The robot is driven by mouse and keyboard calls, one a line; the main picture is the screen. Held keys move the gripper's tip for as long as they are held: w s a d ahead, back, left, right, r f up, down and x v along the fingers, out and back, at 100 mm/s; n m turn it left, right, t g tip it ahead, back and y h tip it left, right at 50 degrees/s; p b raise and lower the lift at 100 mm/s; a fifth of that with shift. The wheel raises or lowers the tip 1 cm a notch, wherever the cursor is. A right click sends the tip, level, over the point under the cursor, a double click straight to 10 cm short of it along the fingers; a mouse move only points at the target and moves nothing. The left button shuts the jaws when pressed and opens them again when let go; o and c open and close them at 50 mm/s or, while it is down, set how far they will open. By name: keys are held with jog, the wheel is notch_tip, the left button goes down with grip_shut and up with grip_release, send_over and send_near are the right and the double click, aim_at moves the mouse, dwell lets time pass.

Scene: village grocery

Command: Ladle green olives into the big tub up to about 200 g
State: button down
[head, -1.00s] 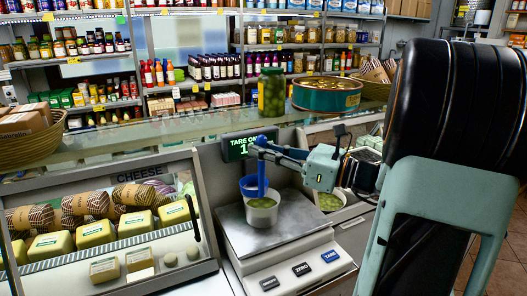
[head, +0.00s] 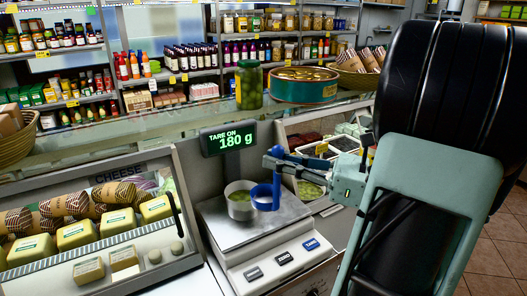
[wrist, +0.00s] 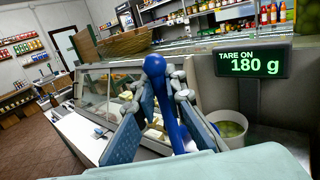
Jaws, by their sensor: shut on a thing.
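A white tub (head: 239,211) with green olives in it stands on the scale's steel plate (head: 225,238). The scale display (head: 229,138) reads TARE ON, 180 g; it also shows in the wrist view (wrist: 252,63). My gripper (head: 312,164) is shut on the handle of a blue ladle (head: 265,196). The ladle's cup hangs at the tub's right side in the head view, partly overlapping its rim in the picture. I cannot see whether the cup holds olives. In the wrist view the ladle (wrist: 157,68) runs between the fingers, with the tub (wrist: 228,138) to its right.
Right of the scale is a counter well with a container of green olives (head: 311,189), partly behind my arm. A glass cheese case (head: 100,230) stands at left. A jar of olives (head: 249,85) and a round tin (head: 304,92) stand on the glass shelf behind.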

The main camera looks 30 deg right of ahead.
jog(key=s+d, duration=0.2)
jog(key=s, duration=0.4)
jog(key=shift+s+d+p, duration=0.3)
jog(key=shift+s+p, duration=0.05)
jog(key=shift+p, duration=0.05)
dwell(3.7)
